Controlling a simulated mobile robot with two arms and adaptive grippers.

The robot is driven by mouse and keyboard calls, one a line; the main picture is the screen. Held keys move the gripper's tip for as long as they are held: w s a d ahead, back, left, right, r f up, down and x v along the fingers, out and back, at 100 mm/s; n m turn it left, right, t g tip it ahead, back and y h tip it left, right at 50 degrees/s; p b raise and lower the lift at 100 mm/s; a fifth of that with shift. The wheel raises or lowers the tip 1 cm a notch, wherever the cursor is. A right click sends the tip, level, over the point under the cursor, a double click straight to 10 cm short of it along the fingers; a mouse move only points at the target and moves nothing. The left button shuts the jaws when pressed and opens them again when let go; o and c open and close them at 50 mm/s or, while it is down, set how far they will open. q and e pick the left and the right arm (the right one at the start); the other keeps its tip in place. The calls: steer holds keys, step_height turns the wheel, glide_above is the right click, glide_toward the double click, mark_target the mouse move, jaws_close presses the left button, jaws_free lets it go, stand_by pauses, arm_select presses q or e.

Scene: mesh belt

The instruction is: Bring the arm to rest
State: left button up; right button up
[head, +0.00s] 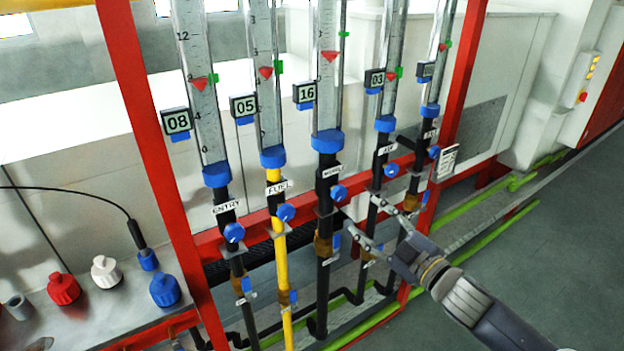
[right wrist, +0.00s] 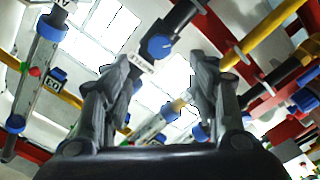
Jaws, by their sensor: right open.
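My right arm (head: 495,315) reaches in from the lower right of the head view. Its gripper (head: 359,205) points up and left at the row of flow tubes, with its fingers apart. The fingertips are near the black pipe under the tube marked 16, close to its blue knob (head: 338,193). In the right wrist view the two fingers (right wrist: 160,85) stand apart with nothing gripped between them. A blue knob (right wrist: 158,46) on a dark pipe shows beyond them; I cannot tell whether they touch anything. My left gripper cannot be made out.
Several clear tubes with blue collars hang in a red frame (head: 150,140). A yellow pipe (head: 279,240) carries the FUEL label. Red (head: 64,289), white (head: 106,270) and blue (head: 164,290) caps stand on a metal bench at lower left. Grey floor (head: 560,230) is open at right.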

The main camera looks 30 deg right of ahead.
steer(key=s+d+f+m+g+h+b, duration=0.15)
steer(key=d+f, duration=0.25)
steer(key=f, duration=0.8)
steer(key=s+d+f+m+g+h+b, duration=0.1)
steer(key=d+f+m+g+h, duration=0.15)
steer(key=f, duration=0.85)
steer(key=s+f+m+g, duration=0.1)
steer(key=s+f+g, duration=0.15)
steer(key=f, duration=0.65)
steer(key=s+f+m+g, duration=0.1)
steer(key=s+f, duration=0.3)
steer(key=f, duration=0.5)
arm_select(q)
step_height(320, 180, down, 7)
steer(key=b, duration=0.4)
arm_select(e)
steer(key=s+a+f+g+y, duration=0.1)
steer(key=s+a+f+g, duration=0.3)
steer(key=s+a+f, duration=0.6)
steer(key=s+a+f+m+g+y, duration=0.1)
steer(key=s+a+f+g, duration=0.4)
steer(key=s+a+f, duration=0.6)
steer(key=s+f, duration=0.9)
steer(key=s, duration=0.1)
steer(key=shift+s+a+f+y, duration=0.2)
steer(key=shift+f+y, duration=0.1)
steer(key=shift+y, duration=0.1)
